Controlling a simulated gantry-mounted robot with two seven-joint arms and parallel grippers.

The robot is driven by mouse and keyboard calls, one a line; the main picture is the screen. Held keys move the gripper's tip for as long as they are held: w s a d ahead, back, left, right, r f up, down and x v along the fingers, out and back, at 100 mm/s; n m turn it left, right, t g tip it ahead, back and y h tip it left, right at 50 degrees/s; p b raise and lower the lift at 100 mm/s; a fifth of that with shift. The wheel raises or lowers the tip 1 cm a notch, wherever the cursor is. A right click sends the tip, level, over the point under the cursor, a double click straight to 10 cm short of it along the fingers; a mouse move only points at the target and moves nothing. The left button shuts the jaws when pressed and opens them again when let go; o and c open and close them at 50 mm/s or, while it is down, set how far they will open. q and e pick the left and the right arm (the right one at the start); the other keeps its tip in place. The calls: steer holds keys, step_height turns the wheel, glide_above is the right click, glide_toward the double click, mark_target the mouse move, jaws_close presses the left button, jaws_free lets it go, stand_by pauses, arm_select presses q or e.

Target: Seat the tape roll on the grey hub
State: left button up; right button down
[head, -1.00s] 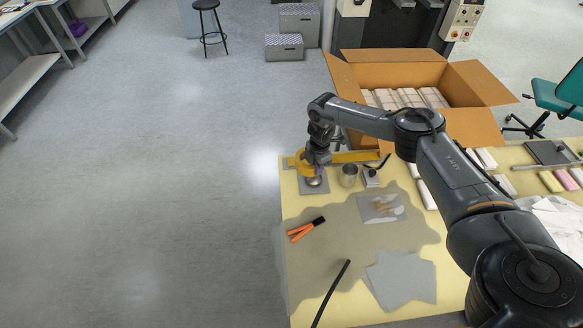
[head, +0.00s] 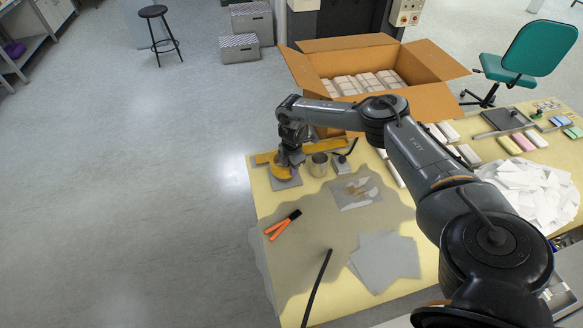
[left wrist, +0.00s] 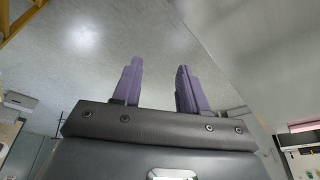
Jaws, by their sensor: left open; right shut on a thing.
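The tape roll (head: 281,172) is yellow-orange and sits low over a grey square plate (head: 294,183) near the table's far left corner in the head view. My right gripper (head: 289,160) is shut on it from above. The grey hub is hidden under the roll and gripper, so I cannot tell whether the roll is around it or just above it. My left gripper is out of the head view; in the left wrist view its purple fingers (left wrist: 159,88) are apart and empty, with grey floor beyond.
A metal cup (head: 318,164) and a small grey block with a black lever (head: 341,163) stand just right of the plate. A yellow bar (head: 326,146) lies behind. An open carton (head: 424,101) is farther back. Orange-handled pliers (head: 281,226) and grey sheets (head: 388,258) lie nearer.

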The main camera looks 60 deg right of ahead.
stand_by(0.3)
stand_by(0.8)
steer(key=shift+p, duration=0.5)
steer(key=shift+f+b, duration=0.3)
steer(key=shift+f, duration=0.1)
stand_by(0.4)
steer(key=shift+f, duration=0.15)
steer(key=shift+f+b, duration=1)
steer(key=shift+f, duration=0.35)
